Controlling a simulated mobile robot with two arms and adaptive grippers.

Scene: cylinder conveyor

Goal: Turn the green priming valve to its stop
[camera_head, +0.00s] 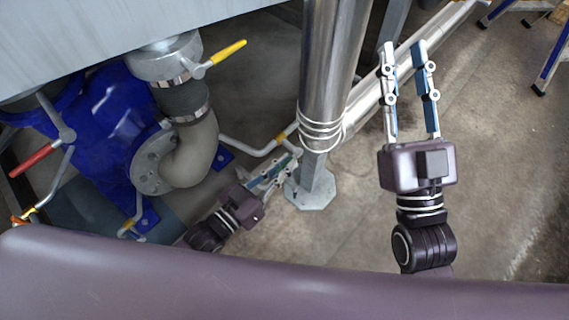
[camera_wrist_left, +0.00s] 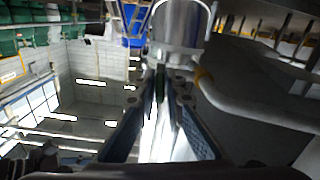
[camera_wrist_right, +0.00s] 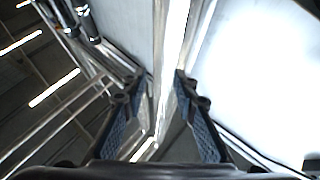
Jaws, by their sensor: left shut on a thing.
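My left gripper (camera_head: 289,161) is low beside the steel post, its fingers close together. In the left wrist view, its fingertips (camera_wrist_left: 160,82) are shut on a narrow dark green piece (camera_wrist_left: 160,86), which looks like the green valve's handle. Most of that piece is hidden between the fingers, and how far it is turned cannot be told. In the head view, the green valve is not clearly visible. My right gripper (camera_head: 403,50) is open and empty, to the right of the post. Its parted fingers also show in the right wrist view (camera_wrist_right: 157,84).
A steel post (camera_head: 334,80) stands on a floor plate (camera_head: 314,195) between my grippers. A blue pump (camera_head: 105,115) with a grey elbow pipe (camera_head: 192,150) is at left. A yellow lever (camera_head: 228,52) and a red lever (camera_head: 35,160) stick out nearby. Open floor (camera_head: 490,130) lies at right.

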